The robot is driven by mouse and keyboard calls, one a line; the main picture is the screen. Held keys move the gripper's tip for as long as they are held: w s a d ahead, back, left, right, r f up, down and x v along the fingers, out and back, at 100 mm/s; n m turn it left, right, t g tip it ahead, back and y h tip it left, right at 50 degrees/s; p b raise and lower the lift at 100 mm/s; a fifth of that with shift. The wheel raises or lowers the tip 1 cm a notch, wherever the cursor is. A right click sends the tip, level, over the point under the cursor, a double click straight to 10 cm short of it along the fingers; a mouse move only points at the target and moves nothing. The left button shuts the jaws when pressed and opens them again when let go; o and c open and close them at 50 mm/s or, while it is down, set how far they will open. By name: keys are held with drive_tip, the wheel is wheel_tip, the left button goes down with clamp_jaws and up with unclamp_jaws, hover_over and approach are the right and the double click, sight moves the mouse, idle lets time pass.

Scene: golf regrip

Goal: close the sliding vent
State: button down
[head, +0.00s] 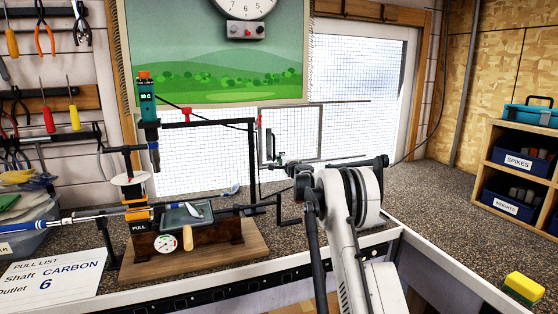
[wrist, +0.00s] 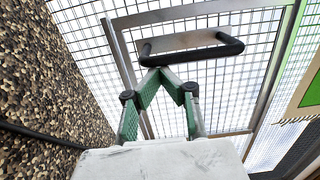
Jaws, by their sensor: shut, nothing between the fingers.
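The sliding vent (head: 320,135) is a grey-framed panel over the mesh window at the back of the bench. In the wrist view its metal frame (wrist: 122,55) runs close in front of the mesh. A black bar handle (wrist: 205,53) on a metal bracket stands out from it. My gripper (wrist: 160,72) has its green fingers closed together, with nothing held. The fingertips are at the left part of the handle bar; I cannot tell whether they touch it. In the head view my gripper (head: 276,158) is small, at the vent's lower left.
A regrip stand (head: 190,240) with clamp, gauge and shaft occupies the bench's left. A pull list card (head: 50,280) lies at front left. Blue bins (head: 512,200) sit in a right-hand shelf, with a yellow sponge (head: 524,287) nearby.

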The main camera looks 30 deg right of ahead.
drive_tip(key=shift+a, duration=0.25)
drive_tip(key=s+d, duration=0.2)
drive_tip(key=s, duration=0.9)
drive_tip(key=shift+s+d, duration=0.25)
drive_tip(key=shift+d, duration=0.1)
